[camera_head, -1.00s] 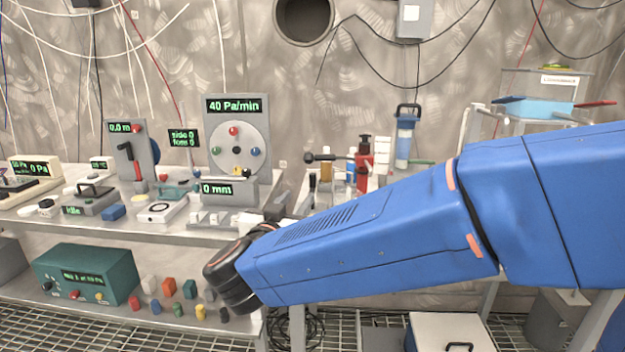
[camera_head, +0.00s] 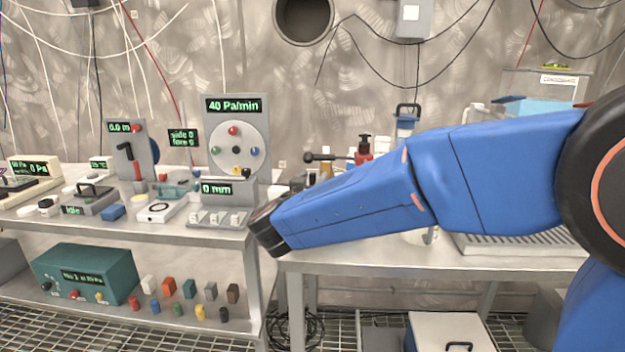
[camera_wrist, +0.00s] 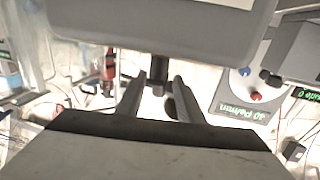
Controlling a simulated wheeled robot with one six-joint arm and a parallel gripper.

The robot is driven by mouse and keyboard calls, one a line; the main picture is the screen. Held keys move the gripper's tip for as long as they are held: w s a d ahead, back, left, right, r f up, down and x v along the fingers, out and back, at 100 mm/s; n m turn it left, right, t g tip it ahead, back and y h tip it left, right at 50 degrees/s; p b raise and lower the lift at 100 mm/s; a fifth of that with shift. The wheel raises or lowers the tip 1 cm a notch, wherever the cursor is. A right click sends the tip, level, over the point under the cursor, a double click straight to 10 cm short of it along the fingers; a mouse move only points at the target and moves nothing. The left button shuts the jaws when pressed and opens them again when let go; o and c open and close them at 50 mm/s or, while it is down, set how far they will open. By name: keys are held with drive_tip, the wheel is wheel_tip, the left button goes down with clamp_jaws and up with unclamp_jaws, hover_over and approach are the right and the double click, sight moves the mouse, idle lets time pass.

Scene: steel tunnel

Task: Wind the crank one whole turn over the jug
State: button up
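A dark crank-like handle with a round knob (camera_head: 309,157) stands above the right bench in the head view; my arm hides what lies below it. In the wrist view my gripper (camera_wrist: 157,88) has its two fingers apart, with a dark upright post or knob (camera_wrist: 158,72) showing between and beyond the tips. I cannot tell whether that is the crank or whether the fingers touch it. In the head view my gripper is hidden behind my blue arm. No jug can be made out for sure; a pale round vessel (camera_head: 420,237) shows partly under my arm.
A red-topped bottle (camera_head: 364,150) and a blue filter column (camera_head: 405,122) stand behind my arm. A dial panel (camera_head: 248,136) and several instruments fill the left bench. A slatted tray (camera_head: 520,245) lies on the right bench. The right bench's front strip (camera_head: 350,262) is clear.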

drive_tip(key=shift+w, duration=0.1)
clamp_jaws()
drive_tip(key=shift+d+m+h, duration=0.1)
drive_tip(key=shift+m+h, duration=0.2)
drive_tip(key=shift+h, duration=0.1)
drive_tip(key=m+h, duration=0.1)
drive_tip(key=g+h, duration=0.1)
drive_tip(key=shift+d+m+h, duration=0.25)
drive_tip(key=shift+m+h, duration=0.15)
drive_tip(key=shift+s+d+m+g+h, duration=0.15)
drive_tip(key=shift+d+m+g+h, duration=0.2)
drive_tip(key=shift+m+g+h, duration=0.6)
drive_tip(key=shift+s+d+m+g+h, duration=0.15)
drive_tip(key=shift+d+m+g+h, duration=0.35)
drive_tip(key=shift+h, duration=0.75)
drive_tip(key=shift+a+m+g, duration=0.1)
drive_tip(key=shift+m+g, duration=0.15)
drive_tip(key=shift+m, duration=0.2)
unclamp_jaws()
